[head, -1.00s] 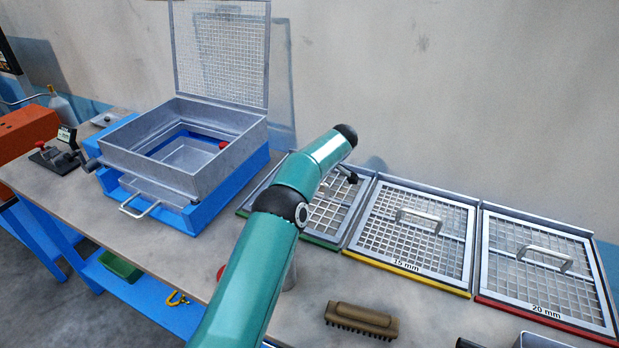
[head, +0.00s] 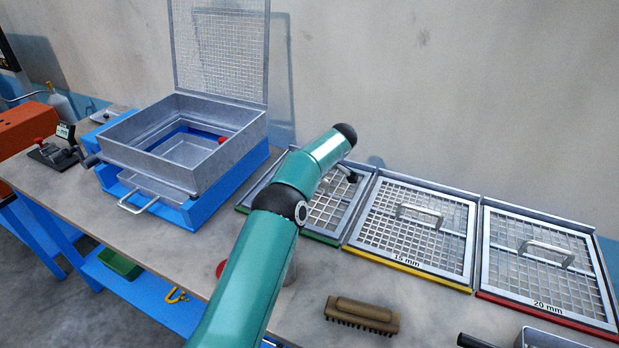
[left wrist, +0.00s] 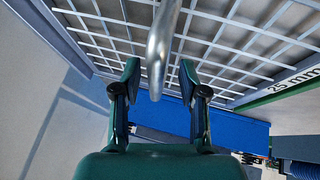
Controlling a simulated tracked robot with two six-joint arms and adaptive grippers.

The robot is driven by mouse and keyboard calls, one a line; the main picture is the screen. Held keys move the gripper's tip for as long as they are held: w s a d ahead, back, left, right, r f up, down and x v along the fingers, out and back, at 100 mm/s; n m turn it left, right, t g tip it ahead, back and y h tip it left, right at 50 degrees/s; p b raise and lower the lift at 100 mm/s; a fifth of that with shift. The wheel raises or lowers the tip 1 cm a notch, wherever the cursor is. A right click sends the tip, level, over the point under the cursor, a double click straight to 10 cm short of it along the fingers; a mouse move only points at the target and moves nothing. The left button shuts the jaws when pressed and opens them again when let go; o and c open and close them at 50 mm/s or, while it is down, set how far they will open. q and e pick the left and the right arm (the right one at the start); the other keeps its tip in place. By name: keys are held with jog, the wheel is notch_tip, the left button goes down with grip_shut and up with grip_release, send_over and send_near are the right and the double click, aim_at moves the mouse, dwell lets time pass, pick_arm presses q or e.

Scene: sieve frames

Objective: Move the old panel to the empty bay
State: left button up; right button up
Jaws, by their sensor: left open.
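A mesh panel with a wide square grid (head: 330,212) lies in the green-edged bay (head: 317,238), partly hidden behind my left arm. The left wrist view shows its grid (left wrist: 235,45) and a 25 mm label on the green edge (left wrist: 285,88). Its metal handle (left wrist: 160,45) comes down between the two fingers of my left gripper (left wrist: 159,78). The fingers are open, one on each side of the handle, with gaps visible. In the head view the gripper is mostly hidden by the arm. My right gripper is out of view.
Panels marked 15 mm (head: 415,228) and 20 mm (head: 540,262) fill the yellow and red bays. A metal sieve box (head: 180,165) with a raised mesh lid (head: 220,50) stands at left on a blue base. A brush (head: 362,315) lies on the bench in front.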

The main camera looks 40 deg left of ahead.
pick_arm(q)
jog(key=shift+w+d+r, duration=0.1)
jog(key=shift+r, duration=0.15)
jog(key=v, duration=1.1)
jog(key=shift+d, duration=0.2)
jog(key=shift+r, duration=0.15)
